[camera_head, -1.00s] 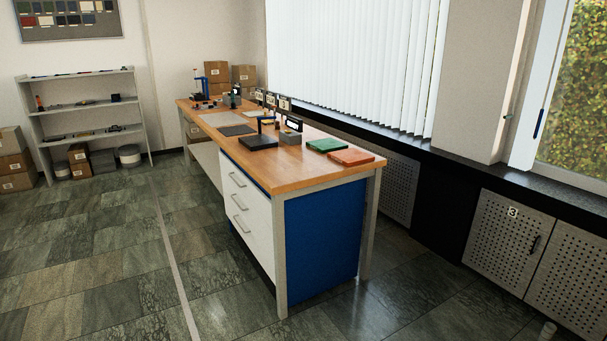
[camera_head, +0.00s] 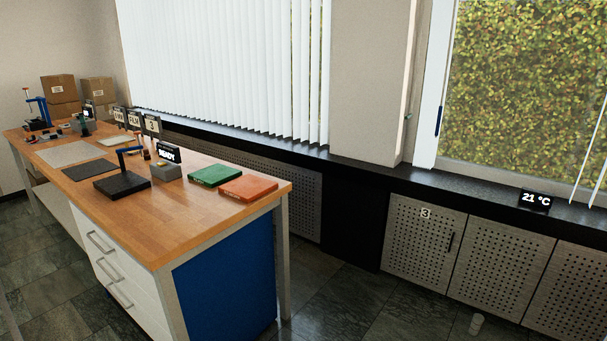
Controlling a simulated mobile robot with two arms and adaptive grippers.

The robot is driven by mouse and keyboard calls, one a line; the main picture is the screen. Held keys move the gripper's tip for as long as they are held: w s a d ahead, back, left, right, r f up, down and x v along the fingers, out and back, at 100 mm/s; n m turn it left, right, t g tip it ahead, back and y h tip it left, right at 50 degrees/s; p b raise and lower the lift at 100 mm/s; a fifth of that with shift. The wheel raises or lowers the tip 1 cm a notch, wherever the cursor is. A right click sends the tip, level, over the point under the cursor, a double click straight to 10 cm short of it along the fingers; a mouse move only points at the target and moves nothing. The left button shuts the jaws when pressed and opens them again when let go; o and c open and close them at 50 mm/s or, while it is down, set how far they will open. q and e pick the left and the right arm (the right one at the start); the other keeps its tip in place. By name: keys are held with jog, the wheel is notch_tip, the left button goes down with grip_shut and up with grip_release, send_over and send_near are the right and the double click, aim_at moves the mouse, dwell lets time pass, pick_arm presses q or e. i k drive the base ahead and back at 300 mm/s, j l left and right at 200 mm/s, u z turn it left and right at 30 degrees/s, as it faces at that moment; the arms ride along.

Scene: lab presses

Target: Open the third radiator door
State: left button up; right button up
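The radiator door marked 3 (camera_head: 422,245) is a grey perforated panel under the window sill, right of the picture's middle. It looks shut, flush with the panels beside it. Its dark upright handle (camera_head: 450,242) is near its right edge. The label "3" sits near its top. Neither of my grippers shows in the head view, so their state is hidden.
A workbench (camera_head: 190,225) with a wooden top and white drawers stands at the left. Another perforated panel (camera_head: 497,270) adjoins the door on the right. A small pale cylinder (camera_head: 476,324) stands on the floor before it. Floor between bench and door is clear.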

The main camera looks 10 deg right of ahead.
aim_at(422, 240)
jog(key=i+l+z, duration=0.4)
jog(key=i+z, duration=0.85)
jog(key=i+j+z, duration=0.15)
jog(key=i+z, duration=0.25)
